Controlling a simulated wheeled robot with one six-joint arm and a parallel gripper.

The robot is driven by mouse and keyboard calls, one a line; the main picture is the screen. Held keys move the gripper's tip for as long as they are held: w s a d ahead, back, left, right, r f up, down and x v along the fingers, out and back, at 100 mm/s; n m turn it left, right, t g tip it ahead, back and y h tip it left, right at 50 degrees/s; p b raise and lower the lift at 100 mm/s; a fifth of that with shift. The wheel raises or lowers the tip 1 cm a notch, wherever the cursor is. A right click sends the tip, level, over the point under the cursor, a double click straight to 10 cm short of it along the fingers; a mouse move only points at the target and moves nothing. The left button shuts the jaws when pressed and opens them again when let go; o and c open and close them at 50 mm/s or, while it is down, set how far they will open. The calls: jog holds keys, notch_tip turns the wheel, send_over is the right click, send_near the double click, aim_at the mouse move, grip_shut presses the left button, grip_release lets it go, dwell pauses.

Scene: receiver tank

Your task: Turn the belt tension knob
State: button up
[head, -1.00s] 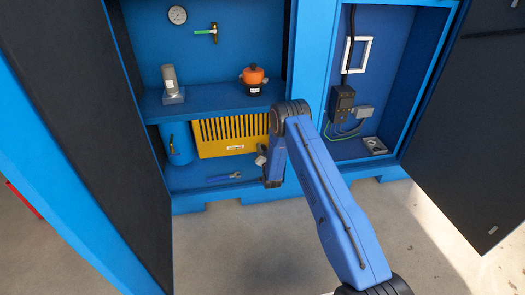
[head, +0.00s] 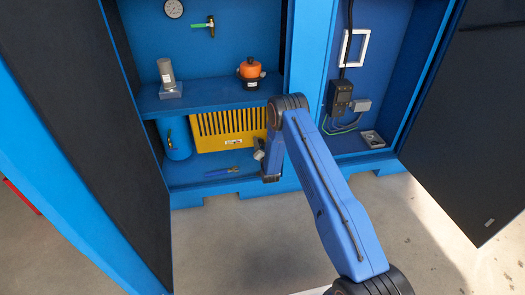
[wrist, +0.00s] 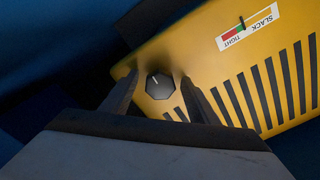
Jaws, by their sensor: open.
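The belt tension knob (wrist: 160,86) is a dark, many-sided knob with a pale pointer line, set on the yellow slotted guard (wrist: 190,50). In the wrist view my gripper (wrist: 157,70) is open, with one finger on each side of the knob; I cannot tell whether either touches it. A label (wrist: 248,26) on the guard reads SLACK and TIGHT, with a green and a red part and a black mark.
A shelf (head: 205,97) above the guard carries a grey cylinder (head: 167,80) and an orange-topped part (head: 249,70). A blue tank (head: 176,138) stands left of the guard. A blue-handled tool (head: 222,171) lies in front. Open dark doors (head: 470,120) flank the cabinet.

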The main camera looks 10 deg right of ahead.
jog(key=s, duration=1.7)
